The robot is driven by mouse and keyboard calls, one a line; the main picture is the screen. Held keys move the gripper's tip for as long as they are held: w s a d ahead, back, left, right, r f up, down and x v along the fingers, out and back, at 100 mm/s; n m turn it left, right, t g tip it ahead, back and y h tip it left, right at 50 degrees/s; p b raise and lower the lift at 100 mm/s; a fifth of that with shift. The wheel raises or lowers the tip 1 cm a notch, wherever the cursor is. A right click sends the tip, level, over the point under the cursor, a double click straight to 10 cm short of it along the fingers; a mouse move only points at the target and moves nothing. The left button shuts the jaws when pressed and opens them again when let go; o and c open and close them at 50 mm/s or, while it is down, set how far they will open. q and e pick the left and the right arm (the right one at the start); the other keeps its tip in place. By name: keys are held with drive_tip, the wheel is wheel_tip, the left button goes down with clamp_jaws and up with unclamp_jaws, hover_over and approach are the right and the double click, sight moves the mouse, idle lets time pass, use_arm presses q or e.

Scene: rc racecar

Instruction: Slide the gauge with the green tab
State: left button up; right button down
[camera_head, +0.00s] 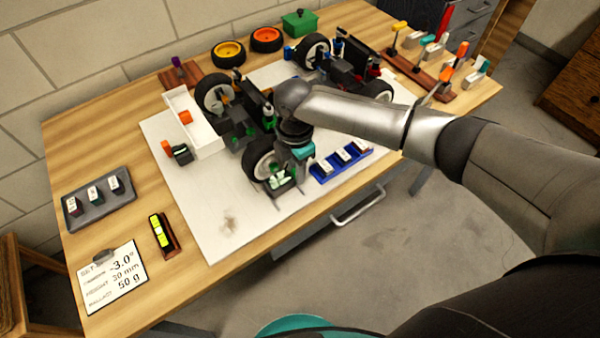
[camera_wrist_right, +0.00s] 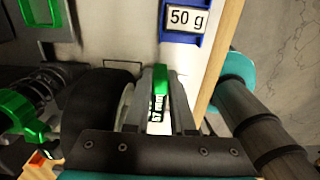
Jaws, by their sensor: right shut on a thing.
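My right gripper (camera_head: 285,178) points down beside the front wheel (camera_head: 260,160) of the near racecar. In the right wrist view its fingers (camera_wrist_right: 161,100) are shut on a pale gauge (camera_wrist_right: 157,112) with a green tab (camera_wrist_right: 160,80). The gauge carries a dark label, apparently in mm. A black tire (camera_wrist_right: 95,105) with a pale rim stands just left of the fingers, close to the gauge; whether they touch is unclear. In the head view the gauge is small and partly hidden by the gripper. My left gripper is not in view.
A blue tray (camera_head: 318,172) of labelled weights lies right of the gripper, near the table edge. The front left of the white board (camera_head: 205,225) is clear.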

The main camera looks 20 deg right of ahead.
drive_tip(key=shift+w+r, duration=0.1)
drive_tip(key=shift+w, duration=0.05)
drive_tip(key=c, duration=0.8)
unclamp_jaws()
drive_tip(key=shift+w+a, duration=0.1)
drive_tip(key=shift+o, duration=0.2)
